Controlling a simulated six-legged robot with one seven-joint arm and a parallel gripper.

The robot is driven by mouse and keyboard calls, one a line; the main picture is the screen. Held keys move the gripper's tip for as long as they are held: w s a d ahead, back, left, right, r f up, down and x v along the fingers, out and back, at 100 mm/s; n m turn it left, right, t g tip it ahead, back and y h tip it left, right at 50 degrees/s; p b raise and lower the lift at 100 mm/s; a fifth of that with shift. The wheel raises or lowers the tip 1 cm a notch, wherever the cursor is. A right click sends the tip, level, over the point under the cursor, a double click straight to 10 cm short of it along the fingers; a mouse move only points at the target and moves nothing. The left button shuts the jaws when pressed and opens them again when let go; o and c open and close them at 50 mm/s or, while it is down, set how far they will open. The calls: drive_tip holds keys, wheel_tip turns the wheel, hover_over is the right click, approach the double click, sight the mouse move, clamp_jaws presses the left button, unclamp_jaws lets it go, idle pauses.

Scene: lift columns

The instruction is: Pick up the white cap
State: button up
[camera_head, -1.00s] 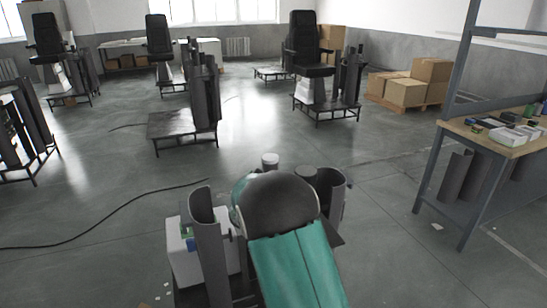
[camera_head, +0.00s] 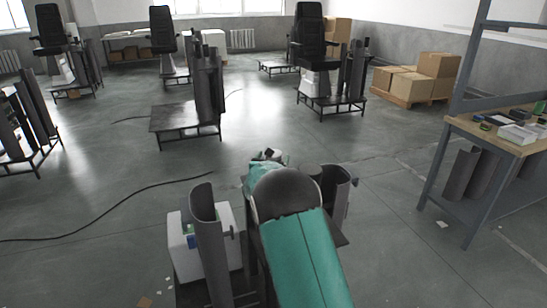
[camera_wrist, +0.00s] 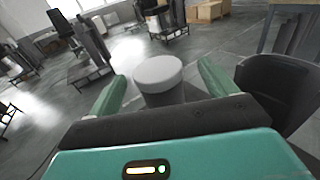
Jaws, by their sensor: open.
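The white cap (camera_wrist: 158,70) is round and flat-topped. It sits on top of an upright grey cylinder (camera_wrist: 163,97) in the wrist view. My gripper (camera_wrist: 161,70) is open, with one green finger to the left of the cap and the other to its right. Gaps show between the fingers and the cap, and I cannot tell how their heights compare. In the head view my gripper (camera_head: 266,159) is mostly behind my own arm, and the cap is hard to make out there.
A dark curved shell (camera_wrist: 277,88) stands close to the right finger. A workbench (camera_head: 490,135) with small items is at the right. Cardboard boxes (camera_head: 418,78) and a low black platform (camera_head: 185,122) stand farther back. A black cable (camera_head: 110,207) lies on the floor.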

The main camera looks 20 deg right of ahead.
sight(275, 150)
drive_tip(key=x, duration=0.5)
drive_tip(key=shift+w+a, duration=0.15)
drive_tip(key=shift+w, duration=0.1)
drive_tip(key=c, duration=1.3)
drive_tip(key=shift+o, duration=0.2)
drive_tip(key=shift+r, duration=0.1)
